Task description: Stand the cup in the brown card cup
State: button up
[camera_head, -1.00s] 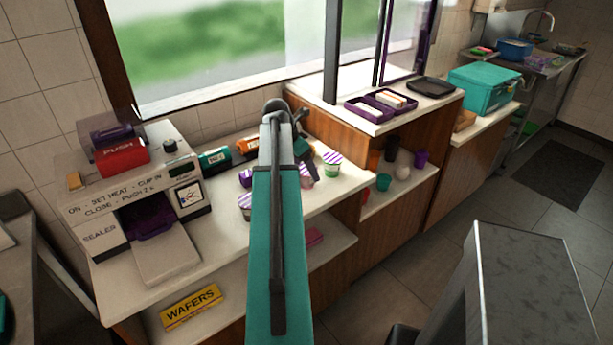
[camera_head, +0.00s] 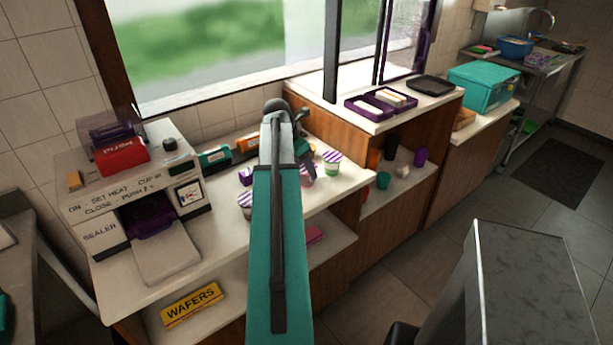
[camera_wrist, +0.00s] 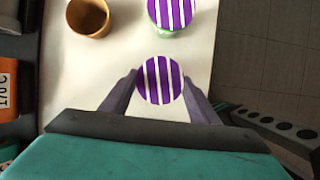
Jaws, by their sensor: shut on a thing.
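The cup in my gripper has a purple-and-white striped lid (camera_wrist: 160,80); its body is hidden under the lid in the wrist view. My gripper (camera_wrist: 161,88) is shut on it, one finger on each side. The brown card cup (camera_wrist: 88,17) stands open and upright on the white counter, ahead and left of the held cup in the wrist view. A gap of bare counter shows between them. In the head view my arm hides most of the gripper, and I cannot make out the brown card cup there.
A green cup with a striped lid (camera_wrist: 172,12) stands just ahead of the held cup; it also shows in the head view (camera_head: 332,162). Dark and orange canisters (camera_wrist: 8,85) line the left side. The sealer (camera_head: 140,200) stands at the counter's left end. The counter's edge runs along the right.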

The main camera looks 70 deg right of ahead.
jog(key=shift+r, duration=0.1)
jog(key=shift+r+b, duration=0.6)
jog(key=shift+r, duration=0.95)
jog(key=shift+s+a+r, duration=0.1)
jog(key=shift+a, duration=0.15)
jog(key=s+a+b, duration=0.2)
jog(key=a, duration=0.5)
jog(key=s+a+r+b, duration=0.1)
jog(key=s+a+b, duration=0.2)
jog(key=a, duration=0.4)
jog(key=shift+s+a+r, duration=0.2)
jog(key=shift+a+r, duration=0.05)
